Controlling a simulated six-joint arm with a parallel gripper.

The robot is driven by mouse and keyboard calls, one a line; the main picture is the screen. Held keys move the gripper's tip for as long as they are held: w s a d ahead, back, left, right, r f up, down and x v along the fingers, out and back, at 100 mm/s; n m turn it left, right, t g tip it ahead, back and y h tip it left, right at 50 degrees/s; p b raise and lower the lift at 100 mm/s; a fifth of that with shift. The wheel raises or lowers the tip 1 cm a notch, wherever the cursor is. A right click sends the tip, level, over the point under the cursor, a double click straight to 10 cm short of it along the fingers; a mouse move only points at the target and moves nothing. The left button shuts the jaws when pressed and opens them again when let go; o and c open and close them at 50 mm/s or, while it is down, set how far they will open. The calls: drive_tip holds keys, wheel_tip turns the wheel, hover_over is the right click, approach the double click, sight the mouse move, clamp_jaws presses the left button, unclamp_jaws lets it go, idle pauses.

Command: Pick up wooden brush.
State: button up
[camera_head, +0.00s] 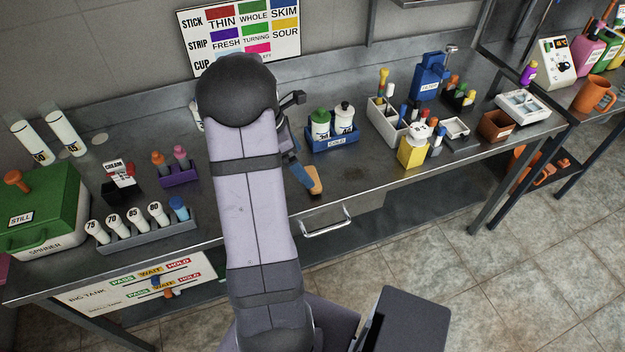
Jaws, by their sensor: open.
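The wooden brush (314,182) lies on the steel bench near its front edge, below the blue caddy. Its tan end shows, with a blue part running up and left from it toward my gripper. My gripper (289,130) is open, above the bench just behind and left of the brush. My own arm hides much of the gripper. I cannot tell whether the fingers touch the brush.
The blue caddy (333,141) with two bottles stands close right of my gripper. A yellow container (411,153) stands farther right. A grey rack (150,236) and green-lidded box (40,205) are left. Bench between brush and yellow container is clear.

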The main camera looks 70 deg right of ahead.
sight(312, 177)
drive_tip(key=shift+p+x, duration=1.4)
drive_tip(key=shift+x, duration=2.3)
drive_tip(key=shift+w, duration=0.1)
drive_tip(key=c, duration=1.2)
